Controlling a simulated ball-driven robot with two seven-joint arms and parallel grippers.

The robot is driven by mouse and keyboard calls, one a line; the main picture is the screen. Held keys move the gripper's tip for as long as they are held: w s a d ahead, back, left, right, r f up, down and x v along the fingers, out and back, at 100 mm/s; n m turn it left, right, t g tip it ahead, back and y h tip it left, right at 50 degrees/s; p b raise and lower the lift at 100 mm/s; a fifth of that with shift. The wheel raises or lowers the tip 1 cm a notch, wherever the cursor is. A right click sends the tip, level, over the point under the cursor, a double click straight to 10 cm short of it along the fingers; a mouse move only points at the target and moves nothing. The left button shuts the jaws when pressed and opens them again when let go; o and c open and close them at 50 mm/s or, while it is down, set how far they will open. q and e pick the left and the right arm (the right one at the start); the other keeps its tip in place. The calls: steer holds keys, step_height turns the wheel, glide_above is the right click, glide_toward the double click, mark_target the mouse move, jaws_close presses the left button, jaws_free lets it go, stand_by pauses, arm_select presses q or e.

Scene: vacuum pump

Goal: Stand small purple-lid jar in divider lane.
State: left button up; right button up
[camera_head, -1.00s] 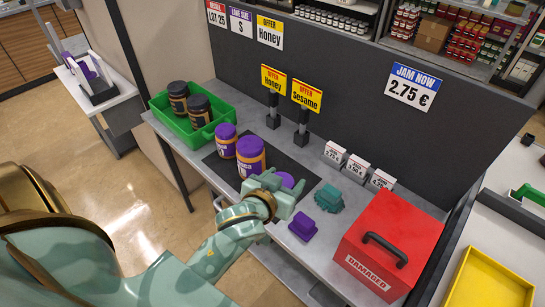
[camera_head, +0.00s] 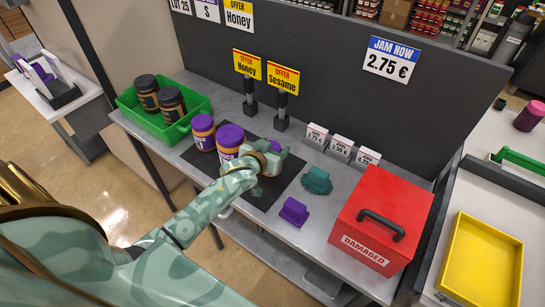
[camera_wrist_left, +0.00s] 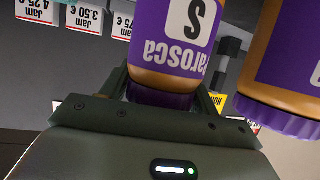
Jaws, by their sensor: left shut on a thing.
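My left gripper (camera_head: 268,158) is shut on a small purple-lid jar (camera_wrist_left: 180,35) with an "S" label. In the head view only a bit of its purple lid (camera_head: 275,146) shows, the rest hidden by the gripper. In the wrist view the lid sits between the fingers and the label appears upside down. The gripper is over the dark mat (camera_head: 258,193), just right of a larger purple-lid jar (camera_head: 230,137), which also fills the right of the wrist view (camera_wrist_left: 285,70). A smaller purple-lid jar (camera_head: 203,132) stands left of it. I cannot clearly make out the divider lane.
A green crate (camera_head: 150,122) with dark-lid jars stands at left. Sign stands (camera_head: 281,118) and price tags (camera_head: 341,146) line the back. A teal item (camera_head: 317,180), purple item (camera_head: 293,211) and red "DAMAGED" box (camera_head: 380,222) are at right. A white stand (camera_head: 45,75) holds upright panels.

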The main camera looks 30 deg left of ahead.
arm_select(q)
steer(key=shift+w+a+f, duration=0.15)
steer(key=shift+w+f, duration=0.05)
steer(key=shift+f, duration=0.05)
step_height(320, 180, down, 4)
steer(key=shift+w+a+r+b, duration=0.15)
steer(key=shift+r+b, duration=0.1)
steer(key=shift+b, duration=0.55)
steer(key=o, duration=1.2)
steer(key=shift+f, duration=0.1)
steer(key=shift+c, duration=0.2)
